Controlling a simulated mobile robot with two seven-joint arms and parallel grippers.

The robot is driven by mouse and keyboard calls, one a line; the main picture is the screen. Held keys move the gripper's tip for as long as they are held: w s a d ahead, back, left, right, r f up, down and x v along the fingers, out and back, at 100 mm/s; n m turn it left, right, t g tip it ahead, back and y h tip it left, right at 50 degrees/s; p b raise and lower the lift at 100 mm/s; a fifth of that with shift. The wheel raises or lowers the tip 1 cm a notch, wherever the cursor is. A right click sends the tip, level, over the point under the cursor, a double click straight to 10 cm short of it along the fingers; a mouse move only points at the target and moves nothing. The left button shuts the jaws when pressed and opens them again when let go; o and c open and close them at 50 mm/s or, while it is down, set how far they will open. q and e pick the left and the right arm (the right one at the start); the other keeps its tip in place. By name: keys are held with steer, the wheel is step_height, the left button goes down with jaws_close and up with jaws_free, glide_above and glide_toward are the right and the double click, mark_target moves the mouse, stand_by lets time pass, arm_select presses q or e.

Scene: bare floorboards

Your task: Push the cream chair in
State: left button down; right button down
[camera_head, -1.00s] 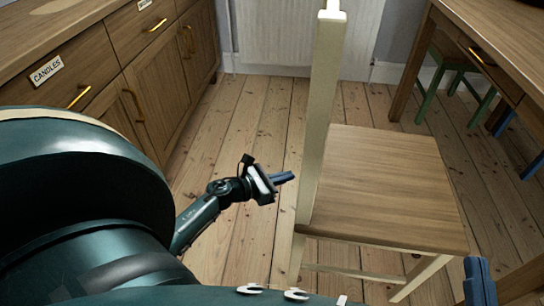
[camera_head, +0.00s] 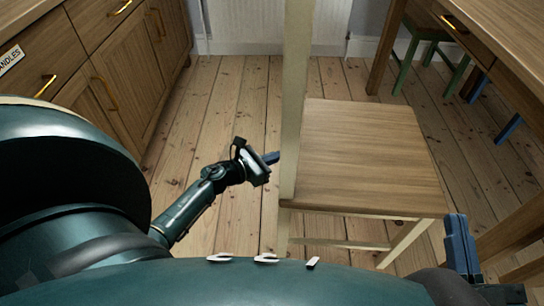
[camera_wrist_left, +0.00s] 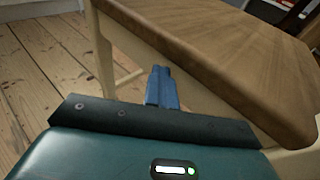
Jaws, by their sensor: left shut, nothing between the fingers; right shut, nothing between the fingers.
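The cream chair (camera_head: 297,95) stands upright in the middle of the head view, with a brown wooden seat (camera_head: 365,150) and its back post on the left side. The seat also shows close up in the left wrist view (camera_wrist_left: 215,45). My left gripper (camera_head: 272,157) is shut and empty, just left of the back post. In the left wrist view its blue fingers (camera_wrist_left: 162,87) point at the cream frame under the seat edge; I cannot tell whether they touch. My right gripper (camera_head: 460,248) is shut and empty, beside the seat's near right corner.
A wooden table (camera_head: 500,35) stands at the right, with a green-legged stool (camera_head: 430,40) at its far side. Wooden cabinets (camera_head: 120,80) line the left. A radiator (camera_head: 255,25) is on the back wall. Bare floorboards (camera_head: 225,110) lie between cabinets and chair.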

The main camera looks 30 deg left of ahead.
arm_select(q)
steer(key=shift+w+d, duration=0.3)
steer(key=shift+d, duration=0.35)
steer(key=shift+w+d, duration=0.3)
steer(key=shift+d, duration=0.35)
steer(key=shift+w+d, duration=0.3)
steer(key=shift+d, duration=0.35)
steer(key=shift+w+d+r+b, duration=0.1)
steer(key=shift+w+d+b, duration=0.1)
steer(key=shift+w+d, duration=1)
steer(key=shift+w+d+f+b, duration=0.15)
steer(key=shift+w+d, duration=0.4)
steer(key=shift+d, duration=1.1)
steer(key=shift+w+d+r+b, duration=0.2)
steer(key=shift+w+d, duration=0.7)
steer(key=shift+d, duration=0.55)
steer(key=shift+s+a, duration=0.1)
steer(key=shift+a, duration=0.05)
steer(key=shift+s+a, duration=0.4)
steer(key=shift+a, duration=0.3)
steer(key=shift+s+a, duration=0.35)
steer(key=shift+a, duration=0.35)
steer(key=shift+w+d+f+b, duration=0.2)
steer(key=shift+w+d+b, duration=0.15)
steer(key=shift+w+d, duration=0.7)
steer(key=shift+s+d, duration=0.1)
